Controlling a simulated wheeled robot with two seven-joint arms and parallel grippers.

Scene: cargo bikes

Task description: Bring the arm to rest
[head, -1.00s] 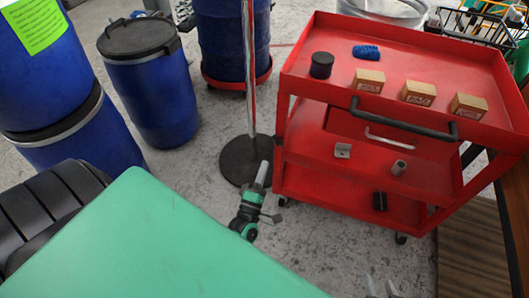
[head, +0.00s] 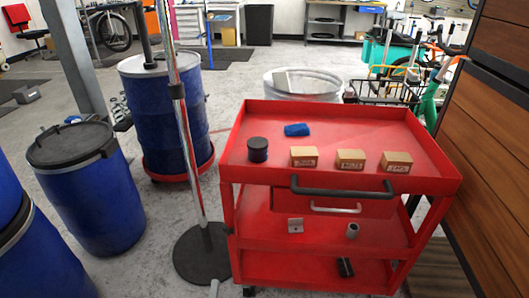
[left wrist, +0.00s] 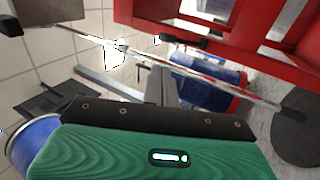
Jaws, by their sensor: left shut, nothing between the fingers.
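My left gripper (head: 214,288) just shows at the bottom edge of the head view, in front of the pole's black base and left of the red cart. Only its grey tip is in sight there. In the left wrist view, its green housing (left wrist: 150,153) fills the bottom and its grey fingers (left wrist: 158,84) are together with nothing between them. It touches nothing that I can see. My right gripper is not in view.
A red cart (head: 330,235) carries a black cylinder (head: 258,149), a blue item (head: 297,129) and three small boxes. A chrome pole (head: 186,130) on a black base (head: 203,252) stands left of it. Blue drums (head: 82,200) stand farther left. A wooden panel (head: 498,130) is at right.

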